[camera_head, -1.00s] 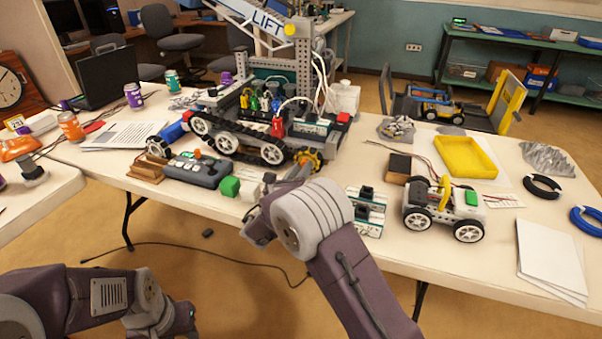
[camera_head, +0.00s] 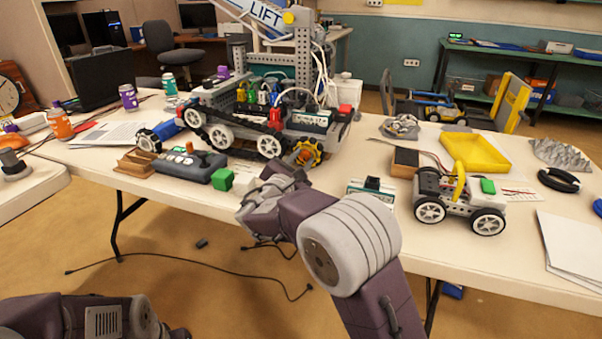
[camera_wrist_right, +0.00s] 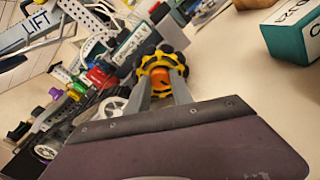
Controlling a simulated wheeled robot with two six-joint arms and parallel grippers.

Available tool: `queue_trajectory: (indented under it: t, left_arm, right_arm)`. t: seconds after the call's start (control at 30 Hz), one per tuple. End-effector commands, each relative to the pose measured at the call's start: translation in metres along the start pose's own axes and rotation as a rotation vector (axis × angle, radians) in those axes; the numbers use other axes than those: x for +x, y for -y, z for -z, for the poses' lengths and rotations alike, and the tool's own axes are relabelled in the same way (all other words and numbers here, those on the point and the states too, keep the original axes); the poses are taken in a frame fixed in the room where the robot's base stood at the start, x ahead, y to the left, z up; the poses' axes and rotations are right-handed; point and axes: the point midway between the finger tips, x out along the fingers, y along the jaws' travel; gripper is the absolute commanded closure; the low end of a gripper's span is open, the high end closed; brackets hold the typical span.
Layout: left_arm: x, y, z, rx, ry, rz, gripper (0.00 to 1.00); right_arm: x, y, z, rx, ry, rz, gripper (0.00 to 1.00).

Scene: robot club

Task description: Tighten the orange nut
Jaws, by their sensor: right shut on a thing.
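The orange nut (camera_wrist_right: 160,79) sits at the hub of a yellow and black wheel (camera_wrist_right: 163,60) on the robot model. The wheel also shows in the head view (camera_head: 308,153), at the model's front right corner. In the wrist view my right gripper (camera_wrist_right: 159,83) has one finger on each side of the nut and is shut on it. In the head view the right gripper (camera_head: 291,167) reaches up to this wheel from the front, and my wrist partly hides its fingers. Only links of my left arm show at the bottom left; its gripper is out of view.
A green block (camera_head: 222,179) and a grey controller (camera_head: 190,167) lie left of my right gripper. A teal and white box (camera_head: 372,190) and a small wheeled car (camera_head: 459,203) stand to its right. The grey lift tower (camera_head: 303,60) rises behind.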

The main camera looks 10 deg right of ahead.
Motion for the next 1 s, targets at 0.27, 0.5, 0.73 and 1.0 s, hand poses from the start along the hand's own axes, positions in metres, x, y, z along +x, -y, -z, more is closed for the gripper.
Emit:
queue_trajectory:
  t: [0.27, 0.5, 0.73, 1.0]
  left_arm:
    - [0.043, 0.001, -0.004, 0.0, 0.0, 0.0, 0.64]
    - [0.063, 0.001, -0.006, 0.0, 0.0, 0.0, 0.64]
    - [0.071, 0.001, -0.007, 0.0, 0.0, 0.0, 0.64]
    - [0.073, 0.001, -0.008, 0.0, 0.0, 0.0, 0.64]
  right_arm:
    - [0.0, 0.004, 0.005, 0.226, -0.007, -0.007, 1.0]
    - [0.0, 0.004, 0.004, 0.359, -0.012, -0.01, 1.0]
    - [0.0, 0.002, 0.002, 0.426, -0.015, -0.013, 1.0]
    - [0.0, 0.002, 0.001, 0.447, -0.016, -0.013, 1.0]
